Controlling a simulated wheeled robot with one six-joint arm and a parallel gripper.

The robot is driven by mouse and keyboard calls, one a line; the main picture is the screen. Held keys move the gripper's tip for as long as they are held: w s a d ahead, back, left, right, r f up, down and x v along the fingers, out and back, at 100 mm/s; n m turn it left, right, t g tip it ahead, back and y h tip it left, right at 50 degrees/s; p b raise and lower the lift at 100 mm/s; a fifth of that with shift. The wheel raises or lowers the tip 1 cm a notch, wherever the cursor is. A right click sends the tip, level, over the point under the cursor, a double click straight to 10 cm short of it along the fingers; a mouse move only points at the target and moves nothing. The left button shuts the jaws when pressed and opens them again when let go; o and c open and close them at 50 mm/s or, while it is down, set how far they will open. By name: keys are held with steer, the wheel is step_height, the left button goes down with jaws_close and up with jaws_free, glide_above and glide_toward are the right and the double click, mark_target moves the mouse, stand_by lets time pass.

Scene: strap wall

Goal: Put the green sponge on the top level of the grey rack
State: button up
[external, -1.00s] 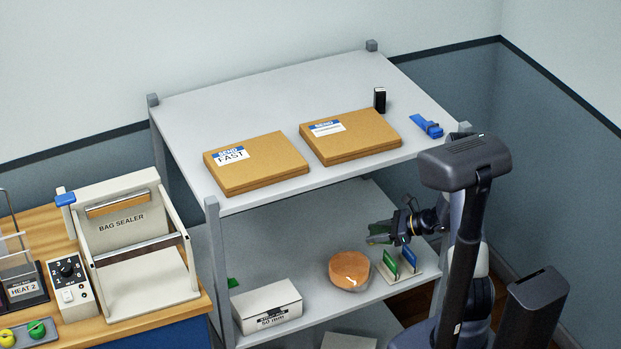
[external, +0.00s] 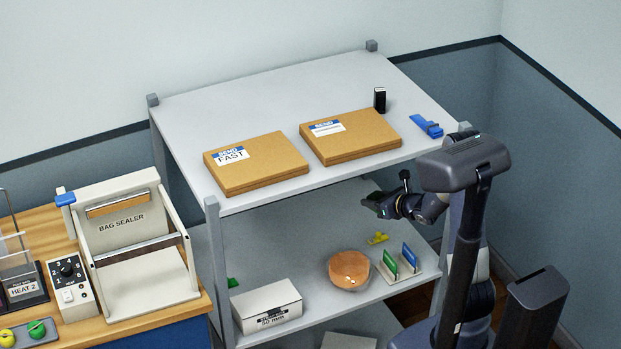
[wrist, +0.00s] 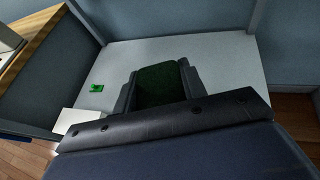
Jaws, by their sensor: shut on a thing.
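The green sponge (wrist: 160,85) shows dark green between my fingers in the wrist view. My gripper (wrist: 158,88) is shut on it. In the external view my gripper (external: 374,203) is above the middle level of the grey rack, at its right part, below the edge of the top level; the sponge is hard to make out there. The top level of the grey rack (external: 270,105) is a flat grey board with posts at its corners.
Two cardboard boxes (external: 257,163) (external: 350,136), a black item (external: 380,100) and a blue strap (external: 427,127) lie on top. The level below holds a white box (external: 267,305), an orange bowl (external: 348,269), a card holder (external: 398,268) and a yellow item (external: 378,238). The top's back left is clear.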

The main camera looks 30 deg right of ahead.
steer(key=w+a+f+n+g+y+b, duration=0.25)
steer(key=w+a+y+b, duration=0.2)
steer(key=w+a, duration=0.3)
steer(key=n+g+y+b, duration=0.5)
steer(key=n+g+b, duration=0.7)
steer(key=n+b, duration=0.3)
glide_above(265, 283)
steer(key=s+a, duration=0.1)
steer(key=s, duration=0.1)
step_height(265, 283, down, 15)
steer(key=m, duration=0.1)
steer(key=shift+s+f+b, duration=0.15)
steer(key=shift+b, duration=0.25)
steer(key=shift+f+b, duration=0.9)
steer(key=shift+f, duration=3.85)
steer(key=shift+f, duration=0.1)
